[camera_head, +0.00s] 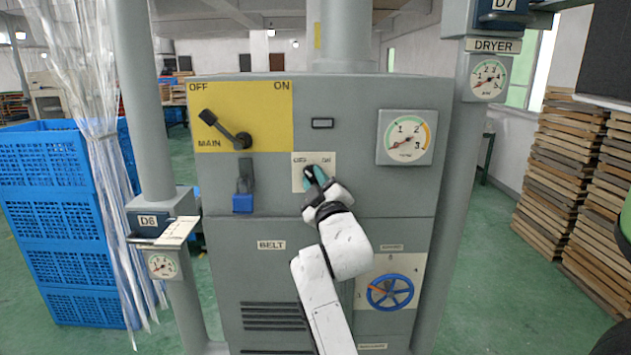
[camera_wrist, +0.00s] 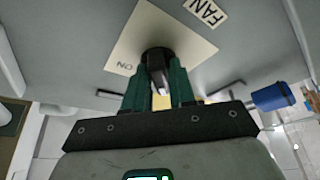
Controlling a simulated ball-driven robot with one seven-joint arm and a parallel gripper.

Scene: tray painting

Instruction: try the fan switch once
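The fan switch is a small dark rotary knob (camera_wrist: 157,62) on a cream plate (camera_head: 299,177) in the middle of the grey cabinet. The plate is marked OFF at left and ON at right, and the wrist view shows a FAN label (camera_wrist: 206,12) beside it. My gripper (camera_head: 314,175) reaches the plate from below and covers the knob in the head view. In the wrist view its two green fingers (camera_wrist: 158,85) stand on either side of the knob's lever, close against it, with no clear gap. The lever's exact angle is partly hidden.
The yellow MAIN panel (camera_head: 266,105) has a black lever tilted toward OFF. A blue padlock (camera_head: 243,203) hangs left of the plate. A gauge (camera_head: 407,138) is at upper right, a blue handwheel (camera_head: 390,292) at lower right. Blue crates (camera_head: 50,200) stand left.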

